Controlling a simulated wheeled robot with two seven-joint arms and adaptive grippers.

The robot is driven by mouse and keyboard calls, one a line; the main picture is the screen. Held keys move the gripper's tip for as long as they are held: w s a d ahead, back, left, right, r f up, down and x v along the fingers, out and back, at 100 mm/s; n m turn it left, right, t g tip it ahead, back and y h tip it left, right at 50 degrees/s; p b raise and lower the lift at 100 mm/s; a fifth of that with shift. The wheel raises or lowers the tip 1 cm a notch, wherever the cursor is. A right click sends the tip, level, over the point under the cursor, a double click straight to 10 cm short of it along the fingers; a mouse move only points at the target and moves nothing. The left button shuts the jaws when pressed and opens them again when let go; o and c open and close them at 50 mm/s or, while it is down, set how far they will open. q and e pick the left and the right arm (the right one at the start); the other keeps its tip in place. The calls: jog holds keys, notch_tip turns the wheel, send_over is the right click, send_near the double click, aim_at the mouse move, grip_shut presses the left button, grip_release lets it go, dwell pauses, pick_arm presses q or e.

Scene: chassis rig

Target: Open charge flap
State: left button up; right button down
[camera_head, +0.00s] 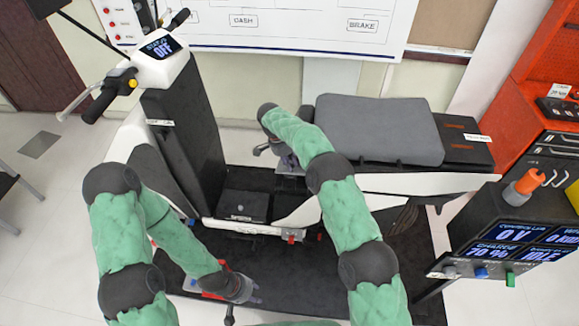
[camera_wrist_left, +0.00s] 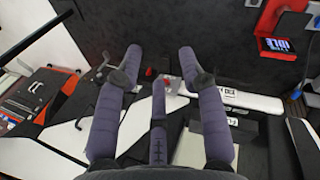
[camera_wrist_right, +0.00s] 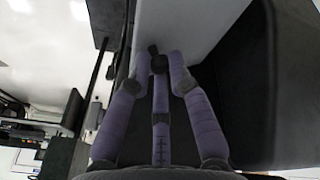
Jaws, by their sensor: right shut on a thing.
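The white-and-black scooter (camera_head: 300,212) stands on a dark mat. My right gripper (camera_head: 287,158) is between its front column and grey seat, partly hidden by my arm. In the right wrist view its fingers (camera_wrist_right: 160,62) are closed together on a small dark part (camera_wrist_right: 153,49) at the edge of a pale panel (camera_wrist_right: 190,25). I cannot tell whether this part is the charge flap. My left gripper (camera_head: 250,292) is low over the mat in front of the scooter. In the left wrist view its fingers (camera_wrist_left: 160,60) are wide apart with nothing between them.
The seat (camera_head: 378,128) is right of my right gripper; the handlebar display (camera_head: 161,47) reads OFF. A charging console (camera_head: 512,240) with an orange knob stands at right, before a red tool cabinet (camera_head: 535,100).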

pick_arm(q)
jog(key=shift+r, duration=0.3)
jog(key=shift+p, duration=0.3)
jog(key=shift+c, duration=0.3)
